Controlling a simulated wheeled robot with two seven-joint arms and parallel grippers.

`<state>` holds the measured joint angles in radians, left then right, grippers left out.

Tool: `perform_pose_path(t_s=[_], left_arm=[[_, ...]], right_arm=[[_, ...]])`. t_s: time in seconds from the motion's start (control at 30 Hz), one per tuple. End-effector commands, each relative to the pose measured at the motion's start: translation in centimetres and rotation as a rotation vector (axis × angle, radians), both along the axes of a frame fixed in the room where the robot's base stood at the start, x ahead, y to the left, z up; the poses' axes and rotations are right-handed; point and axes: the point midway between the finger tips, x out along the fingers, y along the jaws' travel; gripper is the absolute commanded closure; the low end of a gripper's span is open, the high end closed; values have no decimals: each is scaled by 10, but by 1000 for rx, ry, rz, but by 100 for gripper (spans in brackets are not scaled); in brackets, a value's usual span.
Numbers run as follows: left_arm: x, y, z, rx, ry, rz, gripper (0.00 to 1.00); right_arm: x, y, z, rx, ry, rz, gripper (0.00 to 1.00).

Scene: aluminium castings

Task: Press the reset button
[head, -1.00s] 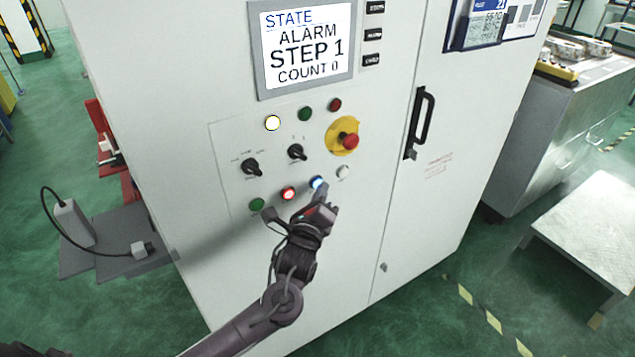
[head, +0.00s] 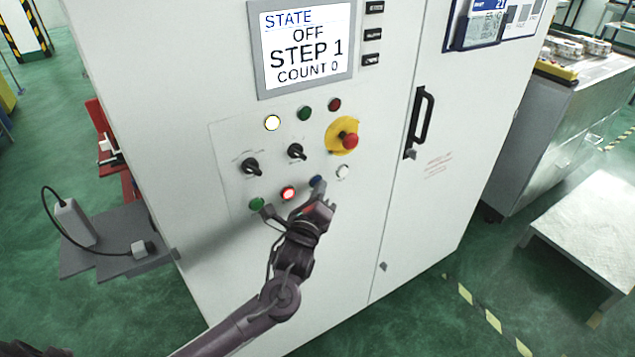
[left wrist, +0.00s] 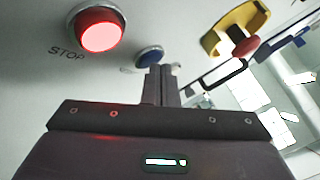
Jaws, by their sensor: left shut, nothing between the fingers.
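The blue button (head: 316,181), unlit, is in the lower row of the white cabinet's control panel. It also shows in the left wrist view (left wrist: 149,55), partly hidden behind my fingertips; its label cannot be read. My left gripper (head: 323,192) is shut and empty, its fingertips just in front of and below the blue button in the head view. It also shows in the left wrist view (left wrist: 160,72). I cannot tell whether the tips touch the button. The screen (head: 305,45) reads STATE OFF, STEP 1, COUNT 0. My right gripper is not in view.
A lit red button (head: 289,192), labelled STOP in the wrist view, is left of the blue one. A white button (head: 343,172) is to its right, a green button (head: 257,204) further left. A red emergency stop (head: 349,140) on yellow and two black selector knobs are above.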

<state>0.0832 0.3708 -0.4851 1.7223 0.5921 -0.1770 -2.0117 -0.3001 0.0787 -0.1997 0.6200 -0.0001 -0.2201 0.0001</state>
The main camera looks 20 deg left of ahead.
Motion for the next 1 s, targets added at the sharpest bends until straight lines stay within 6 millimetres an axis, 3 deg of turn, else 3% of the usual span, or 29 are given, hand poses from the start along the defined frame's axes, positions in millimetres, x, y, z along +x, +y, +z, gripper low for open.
perform_pose_path(t_s=[1.0], left_arm=[[-11,-13,1,0,-1,1,100]], right_arm=[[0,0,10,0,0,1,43]])
